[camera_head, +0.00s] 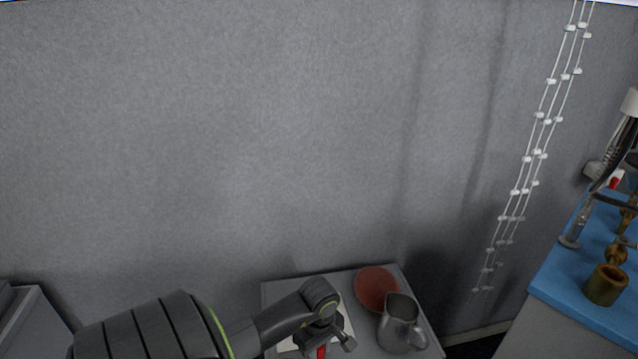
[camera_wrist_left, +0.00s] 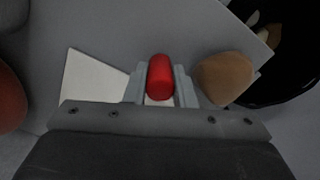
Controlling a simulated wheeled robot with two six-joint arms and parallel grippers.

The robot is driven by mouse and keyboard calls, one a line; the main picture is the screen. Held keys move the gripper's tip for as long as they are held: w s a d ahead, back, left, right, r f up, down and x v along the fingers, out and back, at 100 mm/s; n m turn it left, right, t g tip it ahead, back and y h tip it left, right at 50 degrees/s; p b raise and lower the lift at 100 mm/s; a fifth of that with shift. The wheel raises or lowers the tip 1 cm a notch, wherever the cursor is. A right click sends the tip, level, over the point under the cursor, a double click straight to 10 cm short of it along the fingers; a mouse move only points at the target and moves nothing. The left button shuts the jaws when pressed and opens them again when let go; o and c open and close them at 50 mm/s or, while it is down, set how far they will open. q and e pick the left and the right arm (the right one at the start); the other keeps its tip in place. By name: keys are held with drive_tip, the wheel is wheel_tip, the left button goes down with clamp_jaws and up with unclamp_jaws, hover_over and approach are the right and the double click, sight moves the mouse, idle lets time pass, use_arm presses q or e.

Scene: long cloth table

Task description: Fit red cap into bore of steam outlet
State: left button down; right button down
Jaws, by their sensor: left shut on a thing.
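My left gripper (camera_head: 324,344) is low in the head view, above a small grey table. The red cap (camera_head: 321,352) shows as a small red patch at its jaws. In the left wrist view the red cap (camera_wrist_left: 160,76) is a rounded red cylinder held between the two grey fingers of my left gripper (camera_wrist_left: 160,88). I cannot pick out the steam outlet or its bore for sure in either view. My right gripper is not in view.
The grey table (camera_head: 283,288) bears a white sheet (camera_head: 347,322), a reddish round disc (camera_head: 376,288) and a metal pitcher (camera_head: 398,325). A blue-topped counter (camera_head: 560,268) at far right holds a brass cup (camera_head: 605,285) and other fittings. A tan rounded thing (camera_wrist_left: 224,79) lies right of the fingers.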

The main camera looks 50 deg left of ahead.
use_arm(q)
drive_tip(key=shift+f, duration=0.2)
drive_tip(key=c, duration=1.2)
unclamp_jaws()
drive_tip(key=shift+r, duration=0.1)
